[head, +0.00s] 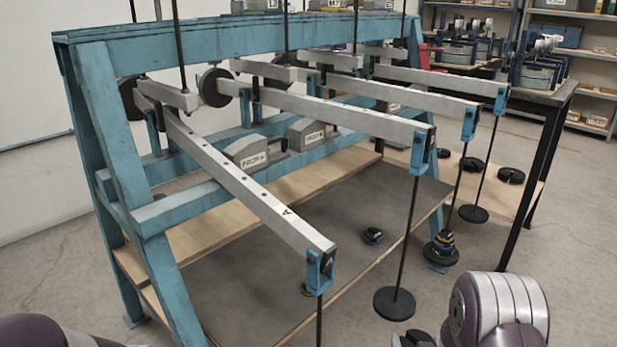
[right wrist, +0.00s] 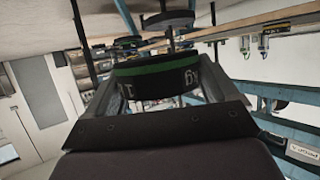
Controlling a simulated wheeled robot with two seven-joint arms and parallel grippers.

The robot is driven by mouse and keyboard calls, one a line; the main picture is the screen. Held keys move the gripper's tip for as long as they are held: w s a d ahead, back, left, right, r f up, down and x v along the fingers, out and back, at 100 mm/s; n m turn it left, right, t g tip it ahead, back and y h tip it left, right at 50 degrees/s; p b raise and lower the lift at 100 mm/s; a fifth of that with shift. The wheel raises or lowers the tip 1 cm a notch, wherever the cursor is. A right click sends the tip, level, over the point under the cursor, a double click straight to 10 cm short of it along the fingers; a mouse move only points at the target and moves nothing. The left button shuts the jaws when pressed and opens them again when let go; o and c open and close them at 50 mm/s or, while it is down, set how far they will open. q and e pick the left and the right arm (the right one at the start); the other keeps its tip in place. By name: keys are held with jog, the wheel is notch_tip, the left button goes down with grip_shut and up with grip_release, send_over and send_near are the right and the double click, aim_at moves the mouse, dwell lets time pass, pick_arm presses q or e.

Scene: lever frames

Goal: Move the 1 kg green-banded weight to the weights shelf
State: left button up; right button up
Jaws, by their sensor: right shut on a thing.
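The weight (right wrist: 155,80), dark with a green band and partly readable light lettering, is between the fingers of my right gripper (right wrist: 157,84) in the right wrist view. The gripper is shut on it. In the head view my right gripper (head: 416,339) shows only as a dark shape at the bottom edge, so the green band cannot be made out there. A wooden shelf board (head: 195,238) runs low along the blue lever frame; I cannot tell whether it is the weights shelf. My left gripper is out of view.
Grey levers (head: 250,187) reach out from the blue frame (head: 105,115). A hanger with a black disc (head: 394,303) hangs just above my right gripper. Another hanger carries stacked weights (head: 441,247). A small dark weight (head: 372,235) lies on the grey mat (head: 290,235).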

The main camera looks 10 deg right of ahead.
jog(key=w+a+n+y, duration=0.1)
jog(key=a+n+y, duration=0.2)
jog(key=a, duration=0.6)
notch_tip(320, 180, up, 30)
jog(key=s+p, duration=0.1)
jog(key=p, duration=3.6)
jog(key=shift+s+a+t+p, duration=0.3)
jog(key=shift+p, duration=0.1)
jog(key=shift+a, duration=0.1)
